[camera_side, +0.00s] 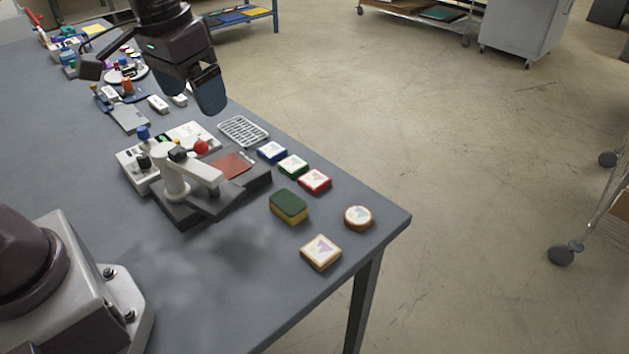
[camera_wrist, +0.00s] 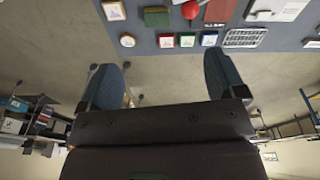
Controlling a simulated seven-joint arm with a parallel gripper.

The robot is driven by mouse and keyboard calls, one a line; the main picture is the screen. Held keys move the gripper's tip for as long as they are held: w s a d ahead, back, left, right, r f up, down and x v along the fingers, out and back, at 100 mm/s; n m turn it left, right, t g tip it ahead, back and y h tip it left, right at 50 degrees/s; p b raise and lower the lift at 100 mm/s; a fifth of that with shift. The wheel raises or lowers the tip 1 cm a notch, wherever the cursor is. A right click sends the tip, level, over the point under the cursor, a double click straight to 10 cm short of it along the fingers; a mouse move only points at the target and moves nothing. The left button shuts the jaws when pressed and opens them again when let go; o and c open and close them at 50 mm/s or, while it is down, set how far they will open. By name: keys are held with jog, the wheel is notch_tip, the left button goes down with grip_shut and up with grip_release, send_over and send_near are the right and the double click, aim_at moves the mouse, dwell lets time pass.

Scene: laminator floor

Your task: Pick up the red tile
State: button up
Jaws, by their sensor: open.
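The red tile (camera_side: 314,181) has red edges and a pale top with a faint mark. It lies flat near the table's right edge, at the near end of a row with a green tile (camera_side: 292,166) and a blue tile (camera_side: 271,151). In the wrist view the red tile (camera_wrist: 166,41) shows at the top, beyond the space between the fingers. My gripper (camera_side: 207,92) is up in the air, behind and left of the row in the side view, well apart from the tile. Its fingers are spread and empty in the wrist view (camera_wrist: 164,82).
A laminator-like machine (camera_side: 178,185) with a red knob (camera_side: 201,147) and a reddish plate (camera_side: 232,166) stands left of the row. A green-yellow sponge (camera_side: 289,208), round tile (camera_side: 358,218) and square tile (camera_side: 320,253) lie nearer. A grey grate (camera_side: 243,131) lies behind.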

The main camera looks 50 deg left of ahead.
jog(key=w+f+n+g, duration=0.25)
jog(key=w+f, duration=0.35)
jog(key=w, duration=0.3)
jog(key=n, duration=1.4)
send_over(315, 178)
notch_tip(315, 178, down, 12)
jog(key=shift+t, duration=0.35)
notch_tip(315, 178, down, 12)
jog(key=shift+s+f, duration=0.1)
jog(key=shift+c, duration=0.2)
jog(key=c, duration=1)
